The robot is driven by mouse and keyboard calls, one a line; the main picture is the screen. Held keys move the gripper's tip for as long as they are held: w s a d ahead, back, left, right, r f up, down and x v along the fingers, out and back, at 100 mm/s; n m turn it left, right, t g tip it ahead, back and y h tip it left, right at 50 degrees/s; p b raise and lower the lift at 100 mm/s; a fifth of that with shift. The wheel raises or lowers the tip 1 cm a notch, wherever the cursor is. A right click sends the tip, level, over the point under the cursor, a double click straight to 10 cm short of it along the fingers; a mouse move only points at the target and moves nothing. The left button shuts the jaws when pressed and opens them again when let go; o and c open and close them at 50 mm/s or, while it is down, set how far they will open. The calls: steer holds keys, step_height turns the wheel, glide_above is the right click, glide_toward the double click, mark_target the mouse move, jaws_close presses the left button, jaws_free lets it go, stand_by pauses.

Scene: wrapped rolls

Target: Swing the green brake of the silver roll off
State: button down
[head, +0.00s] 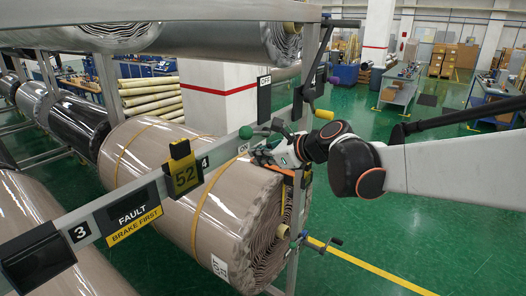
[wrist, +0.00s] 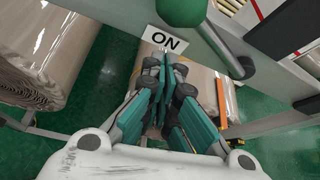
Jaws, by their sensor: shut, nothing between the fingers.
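The silver roll (head: 235,42) lies on the upper rack level in the head view, its spiral end at the right. The green brake knob (head: 246,132) sits at the rack beam by a small white sign. In the wrist view the green knob (wrist: 182,12) is at the top, its grey lever running down right to a pivot; the ON sign (wrist: 166,41) is beside it. My gripper (head: 264,156) is shut and empty, just right of and below the knob in the head view. In the wrist view its fingertips (wrist: 168,68) are together below the sign, apart from the knob.
A brown-wrapped roll (head: 165,185) lies below the beam. An orange lever (head: 270,172) is close under my gripper. Cranks with coloured knobs stick out right of the rack post. Green floor is open at right.

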steer(key=r, duration=0.3)
steer(key=shift+s+a+p, duration=0.25)
steer(key=shift+s+p, duration=0.15)
steer(key=shift+r, duration=0.1)
